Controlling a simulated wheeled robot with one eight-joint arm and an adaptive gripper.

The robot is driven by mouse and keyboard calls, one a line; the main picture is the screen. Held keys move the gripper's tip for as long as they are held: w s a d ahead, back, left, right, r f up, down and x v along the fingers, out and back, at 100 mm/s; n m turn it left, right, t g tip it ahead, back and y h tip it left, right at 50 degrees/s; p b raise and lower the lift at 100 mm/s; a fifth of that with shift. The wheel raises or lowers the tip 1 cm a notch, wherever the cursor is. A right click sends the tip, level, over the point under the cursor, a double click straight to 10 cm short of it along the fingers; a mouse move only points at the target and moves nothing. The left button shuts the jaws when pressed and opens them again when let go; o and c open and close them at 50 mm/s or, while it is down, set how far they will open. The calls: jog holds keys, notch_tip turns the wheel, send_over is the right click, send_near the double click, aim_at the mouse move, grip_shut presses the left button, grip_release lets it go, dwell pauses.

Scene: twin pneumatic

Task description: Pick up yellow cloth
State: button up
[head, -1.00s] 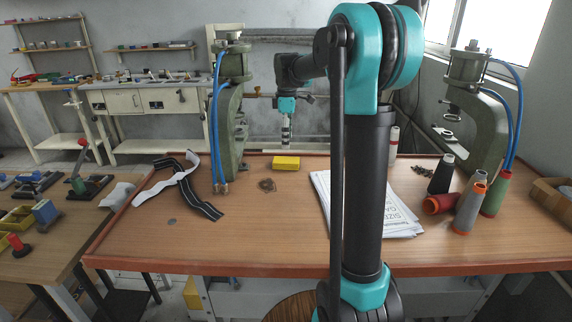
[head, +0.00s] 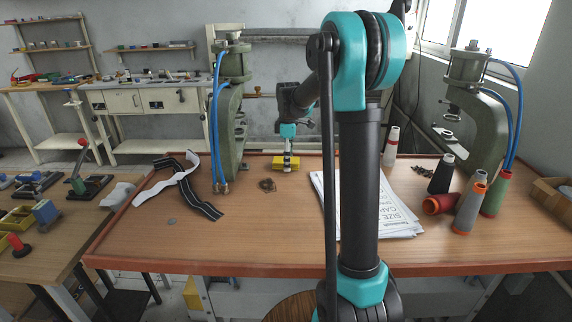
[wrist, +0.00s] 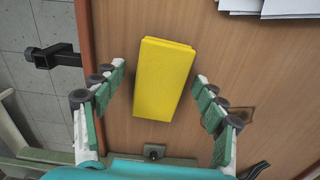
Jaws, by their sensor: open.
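The yellow cloth (wrist: 163,80) looks like a thick, folded block lying on the wooden table. It also shows near the table's far edge in the head view (head: 278,162). My gripper (wrist: 163,82) is open, with one finger on each side of the cloth in the wrist view and visible gaps between them. In the head view my gripper (head: 288,163) points down at the cloth and covers part of it. I cannot tell its exact height above the table.
A green press (head: 229,120) with blue hoses stands left of the cloth, and another (head: 480,120) stands at the right. White papers (head: 393,210) lie to the right, with thread cones (head: 467,207) beyond them. Black and white straps (head: 190,190) lie at the left. The table's front middle is clear.

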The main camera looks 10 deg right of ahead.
jog(key=shift+c, duration=0.6)
jog(key=c, duration=1.1)
jog(key=shift+r, duration=0.1)
jog(key=shift+c, duration=0.2)
notch_tip(320, 180, up, 20)
